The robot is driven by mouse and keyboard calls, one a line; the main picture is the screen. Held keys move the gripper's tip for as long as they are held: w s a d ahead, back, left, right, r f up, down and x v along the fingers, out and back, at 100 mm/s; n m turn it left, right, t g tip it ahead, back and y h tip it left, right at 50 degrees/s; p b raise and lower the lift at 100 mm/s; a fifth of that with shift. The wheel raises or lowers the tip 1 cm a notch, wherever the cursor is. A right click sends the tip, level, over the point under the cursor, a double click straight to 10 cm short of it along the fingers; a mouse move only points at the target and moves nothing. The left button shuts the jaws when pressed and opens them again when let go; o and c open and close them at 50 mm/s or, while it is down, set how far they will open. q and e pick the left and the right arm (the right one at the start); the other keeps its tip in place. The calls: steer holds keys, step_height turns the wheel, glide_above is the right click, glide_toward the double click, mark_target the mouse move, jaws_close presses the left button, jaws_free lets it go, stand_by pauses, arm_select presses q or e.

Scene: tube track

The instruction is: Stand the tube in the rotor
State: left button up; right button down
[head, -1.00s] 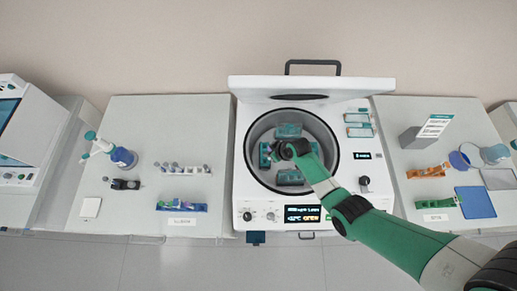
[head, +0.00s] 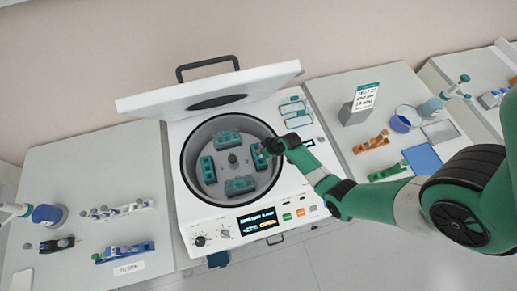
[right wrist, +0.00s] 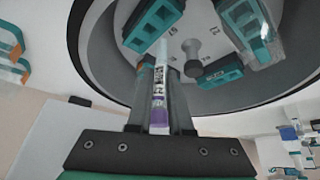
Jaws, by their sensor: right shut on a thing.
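The open centrifuge's rotor (head: 233,158) sits in a round grey bowl, with several teal buckets around a central hub. It also shows in the right wrist view, with the hub (right wrist: 193,60) and a near bucket (right wrist: 150,28). My right gripper (head: 270,149) is over the bowl's right side, beside the right-hand bucket (head: 258,157). In the right wrist view, its fingers (right wrist: 160,78) are shut on a slim tube (right wrist: 159,88) with a white label and a purple end towards the palm. The tube's pale far end overlaps the near bucket; I cannot tell whether it is inside. My left gripper is not in view.
The raised lid (head: 215,92) stands behind the bowl. Racks of tubes (head: 122,250) stand on the left bench. An orange rack (head: 371,143), a green rack (head: 388,171) and a blue pad (head: 422,159) lie on the right bench.

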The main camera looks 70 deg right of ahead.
mark_target(261, 156)
steer(key=shift+f+b, duration=2)
steer(key=shift+f, duration=0.25)
steer(key=shift+f+b, duration=0.35)
steer(key=shift+f, duration=0.15)
steer(key=shift+f+b, duration=0.4)
steer(key=shift+f, duration=0.05)
steer(key=shift+f, duration=0.2)
steer(key=shift+f+b, duration=1.4)
steer(key=c, duration=0.8)
jaws_free()
steer(key=shift+r, duration=0.1)
steer(key=shift+o, duration=0.2)
